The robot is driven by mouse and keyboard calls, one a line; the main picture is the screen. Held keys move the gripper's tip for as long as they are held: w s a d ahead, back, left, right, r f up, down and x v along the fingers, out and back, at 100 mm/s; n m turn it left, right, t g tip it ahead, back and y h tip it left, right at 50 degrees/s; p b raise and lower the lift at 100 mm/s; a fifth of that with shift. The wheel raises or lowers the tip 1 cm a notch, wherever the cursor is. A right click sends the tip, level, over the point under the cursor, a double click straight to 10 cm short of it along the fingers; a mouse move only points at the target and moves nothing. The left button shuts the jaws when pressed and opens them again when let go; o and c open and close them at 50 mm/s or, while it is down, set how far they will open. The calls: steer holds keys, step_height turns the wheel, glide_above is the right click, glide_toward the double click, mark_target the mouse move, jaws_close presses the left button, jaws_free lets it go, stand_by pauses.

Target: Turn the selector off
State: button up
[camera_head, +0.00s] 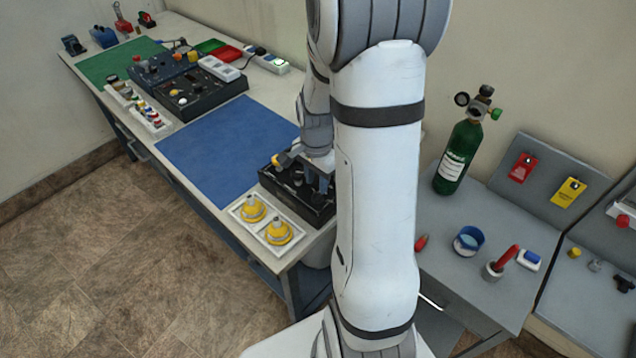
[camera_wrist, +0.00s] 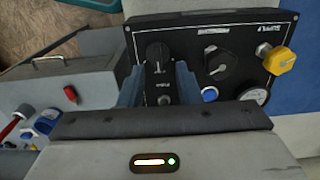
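The black control panel (camera_head: 322,210) stands at the near end of the long bench, partly hidden by my arm. In the wrist view the panel (camera_wrist: 190,22) carries a black knob (camera_wrist: 157,56) with a white pointer mark, pointing roughly along the picture's vertical. A second, larger black rotary knob (camera_wrist: 219,66) with a dial face sits to its right. I cannot tell which knob is the selector. My gripper (camera_wrist: 158,75) is open, one finger on each side of the pointer knob, with gaps visible. My gripper (camera_head: 318,170) is mostly hidden in the head view.
A yellow knob (camera_wrist: 281,60), a blue button (camera_wrist: 209,95) and a gauge (camera_wrist: 256,96) are on the same panel. A white tray (camera_head: 262,236) with yellow fittings lies in front. A blue mat (camera_head: 225,150) is clear. A green cylinder (camera_head: 460,150) stands on the grey side bench.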

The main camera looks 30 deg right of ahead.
mark_target(317, 196)
steer(key=shift+f, duration=1.8)
steer(key=shift+c, duration=0.5)
